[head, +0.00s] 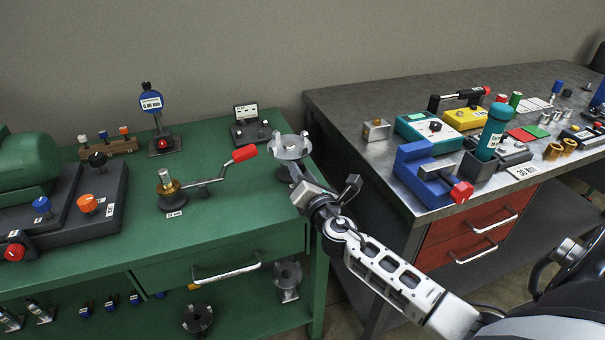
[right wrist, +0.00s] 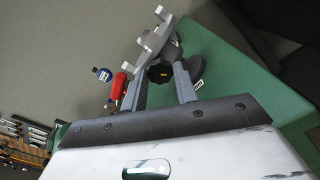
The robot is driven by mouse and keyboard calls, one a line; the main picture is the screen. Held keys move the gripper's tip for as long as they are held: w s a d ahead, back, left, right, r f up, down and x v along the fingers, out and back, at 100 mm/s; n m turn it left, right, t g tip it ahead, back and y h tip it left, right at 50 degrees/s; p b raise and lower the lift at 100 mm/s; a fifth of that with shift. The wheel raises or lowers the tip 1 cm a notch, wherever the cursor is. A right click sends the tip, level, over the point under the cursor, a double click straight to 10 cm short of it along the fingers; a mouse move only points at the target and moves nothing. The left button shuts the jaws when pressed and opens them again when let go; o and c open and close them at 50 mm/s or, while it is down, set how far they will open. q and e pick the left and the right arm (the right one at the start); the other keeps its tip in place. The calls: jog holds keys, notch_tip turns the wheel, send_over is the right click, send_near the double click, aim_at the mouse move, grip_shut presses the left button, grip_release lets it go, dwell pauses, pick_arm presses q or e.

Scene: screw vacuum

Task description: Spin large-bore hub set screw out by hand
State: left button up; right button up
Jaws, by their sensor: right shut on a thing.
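A silver large-bore hub (head: 289,147) with upright lugs sits at the right end of the green bench, and it also shows at the top of the right wrist view (right wrist: 150,43). My right gripper (head: 296,176) reaches it from the front right and hides its lower part in the head view. In the right wrist view, the fingers of my right gripper (right wrist: 162,84) are shut on a dark knob, the set screw (right wrist: 160,73), just below the hub's lugs. Whether the screw's thread is still in the hub is hidden. My left gripper is not in view.
On the green bench (head: 235,205) a brass-based tool with a red-handled crank (head: 243,153) lies left of the hub. A blue dial gauge (head: 151,101) and a small display unit (head: 249,125) stand behind. A grey bench with a blue vise (head: 425,172) stands to the right.

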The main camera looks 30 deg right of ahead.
dwell(0.3)
jog(key=o, duration=1)
jog(key=b+v, duration=0.2)
jog(key=v, duration=1.4)
jog(key=shift+f, duration=0.15)
